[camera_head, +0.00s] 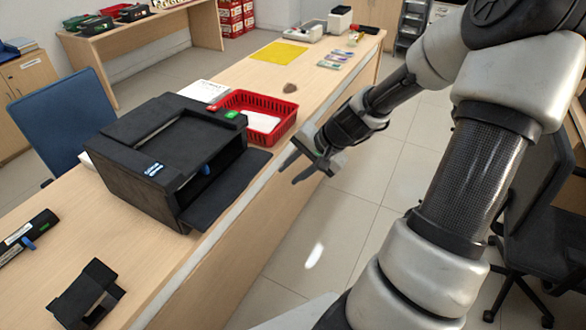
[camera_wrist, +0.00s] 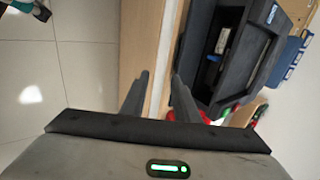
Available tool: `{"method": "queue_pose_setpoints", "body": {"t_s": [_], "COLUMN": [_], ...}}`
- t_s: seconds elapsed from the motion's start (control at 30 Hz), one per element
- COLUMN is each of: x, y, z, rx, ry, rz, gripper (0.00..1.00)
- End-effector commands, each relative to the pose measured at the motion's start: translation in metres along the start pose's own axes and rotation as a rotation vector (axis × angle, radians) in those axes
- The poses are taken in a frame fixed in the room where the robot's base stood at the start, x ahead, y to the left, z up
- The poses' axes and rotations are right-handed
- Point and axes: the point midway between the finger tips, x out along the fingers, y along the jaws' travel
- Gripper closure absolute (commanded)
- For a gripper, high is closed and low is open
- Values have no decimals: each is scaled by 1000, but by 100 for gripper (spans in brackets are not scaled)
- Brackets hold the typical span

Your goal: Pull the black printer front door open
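The black printer (camera_head: 168,150) stands on the wooden counter. Its front door (camera_head: 228,190) is folded down and lies out flat from the front, reaching toward the counter's edge. The front opening shows dark inside with a small blue part. In the wrist view the printer (camera_wrist: 255,50) is at the upper right, with the door panel (camera_wrist: 196,48) along its left side. My gripper (camera_head: 290,171) is to the right of the door, apart from it, beyond the counter edge. Its two fingers (camera_wrist: 161,76) are spread with nothing between them.
A red basket (camera_head: 262,118) with white paper sits behind the printer. A black stand (camera_head: 88,295) and a black device (camera_head: 22,238) lie on the near counter. A blue chair (camera_head: 65,120) is at the left and a dark chair (camera_head: 540,205) at the right. The floor beside the counter is clear.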

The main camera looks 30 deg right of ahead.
Motion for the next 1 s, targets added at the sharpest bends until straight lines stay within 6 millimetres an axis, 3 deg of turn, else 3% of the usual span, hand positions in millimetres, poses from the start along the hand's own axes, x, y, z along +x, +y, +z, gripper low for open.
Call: {"method": "queue_pose_setpoints", "body": {"t_s": [0.43, 0.57, 0.77, 1.0], "x": [0, -9, -48, -108], "y": [0, 0, 0, 0], "z": [0, -1, -2, -2], "rx": [-1, 0, 1, 0], "ry": [0, 2, 6, 7], "rz": [0, 0, 2, 4], "gripper": [72, 72, 72, 72]}}
